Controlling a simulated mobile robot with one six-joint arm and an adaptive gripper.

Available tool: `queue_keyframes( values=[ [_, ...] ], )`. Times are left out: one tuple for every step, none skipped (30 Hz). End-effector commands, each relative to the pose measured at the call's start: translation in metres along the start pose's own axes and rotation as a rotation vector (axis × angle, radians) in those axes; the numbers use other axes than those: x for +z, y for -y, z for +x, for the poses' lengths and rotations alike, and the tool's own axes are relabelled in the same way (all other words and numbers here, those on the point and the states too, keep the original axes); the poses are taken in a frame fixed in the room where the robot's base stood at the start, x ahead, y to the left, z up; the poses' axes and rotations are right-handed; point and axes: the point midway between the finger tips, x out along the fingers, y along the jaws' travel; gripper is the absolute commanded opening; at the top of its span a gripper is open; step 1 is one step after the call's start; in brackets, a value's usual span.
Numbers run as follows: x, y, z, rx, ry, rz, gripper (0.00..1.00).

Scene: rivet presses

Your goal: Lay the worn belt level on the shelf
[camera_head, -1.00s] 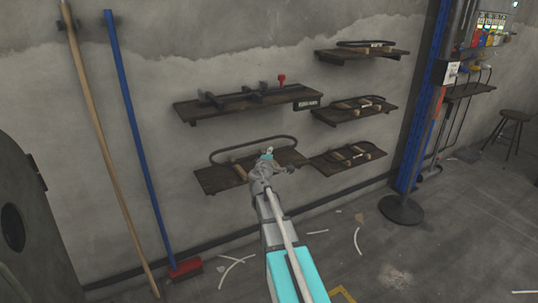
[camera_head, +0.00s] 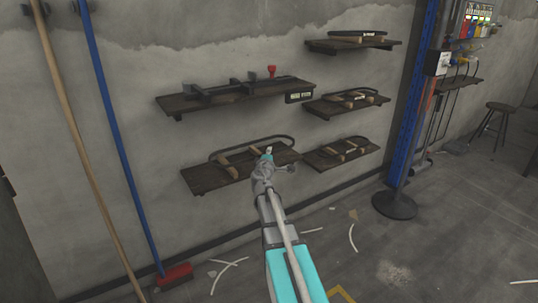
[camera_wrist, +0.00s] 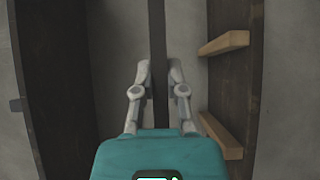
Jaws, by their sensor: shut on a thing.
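The worn belt is a dark loop (camera_head: 228,145) over the lower left shelf (camera_head: 205,184) in the head view. In the wrist view the belt (camera_wrist: 159,60) is a dark upright strip between the fingers of my gripper (camera_wrist: 160,80), which is shut on it. My gripper (camera_head: 268,156) is at the shelf's front right in the head view. The shelf board (camera_wrist: 240,75) stands at the right of the wrist view, with two wooden blocks (camera_wrist: 224,43) on it. A gap shows between belt and blocks there, and the belt runs about parallel to the board.
A shelf (camera_head: 215,102) with a dark tool and a red knob is above. Several shelves with belts on blocks, such as one at the right (camera_head: 352,107), hang nearby. A blue post (camera_head: 412,110) stands further right. A broom (camera_head: 174,275) leans at the left.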

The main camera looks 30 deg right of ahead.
Motion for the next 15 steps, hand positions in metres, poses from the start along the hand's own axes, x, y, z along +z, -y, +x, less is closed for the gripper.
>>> queue_keyframes(
  values=[
    [0.0005,-0.0002,0.0001,0.000,0.001,0.000,0.00],
    [0.0007,-0.0002,0.0001,0.000,0.001,0.000,0.00],
    [0.0007,-0.0002,0.0001,0.000,0.001,0.000,0.00],
    [0.0007,-0.0002,0.0001,0.000,0.001,0.000,0.00],
    [0.0007,-0.0001,0.0002,0.001,0.001,0.001,0.00],
    [0.0006,0.0000,0.0002,0.001,0.001,0.001,0.00],
    [0.0006,0.0001,0.0001,0.002,0.001,0.002,0.00],
    [0.0002,0.0000,0.0006,0.002,0.001,0.002,0.00],
    [-0.0003,0.0002,0.0013,0.002,0.001,0.002,0.00],
    [-0.0007,0.0004,0.0019,0.002,0.001,0.002,0.00],
    [-0.0012,0.0006,0.0025,0.002,0.001,0.002,0.00],
    [-0.0020,0.0009,0.0034,0.002,0.001,0.002,0.00],
    [-0.0027,0.0011,0.0043,0.002,0.001,0.002,0.00],
    [-0.0035,0.0014,0.0053,0.002,0.001,0.002,0.00],
    [-0.0038,0.0018,0.0069,0.002,0.002,0.002,0.00]
  ],
)
